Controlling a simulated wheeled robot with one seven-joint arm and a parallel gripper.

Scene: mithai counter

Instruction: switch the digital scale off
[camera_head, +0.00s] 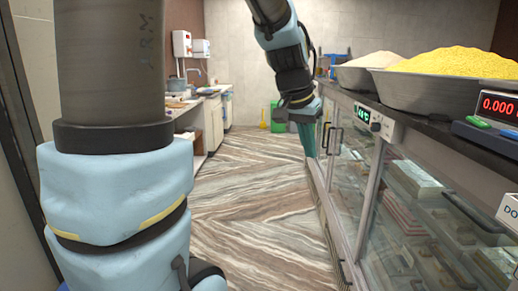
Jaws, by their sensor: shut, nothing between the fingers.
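The digital scale stands on the counter at the right edge, cut off by the frame. Its red display (498,105) is lit and reads 0.000. My gripper (311,154) points down in the middle of the view, over the aisle beside the glass case. It is shut and empty, well to the left of the scale and apart from it.
Two metal bowls, one of yellow sweets (431,90) and one of pale grains (357,78), stand on the counter behind the scale. A green temperature display (364,115) is on the glass display case (412,190).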

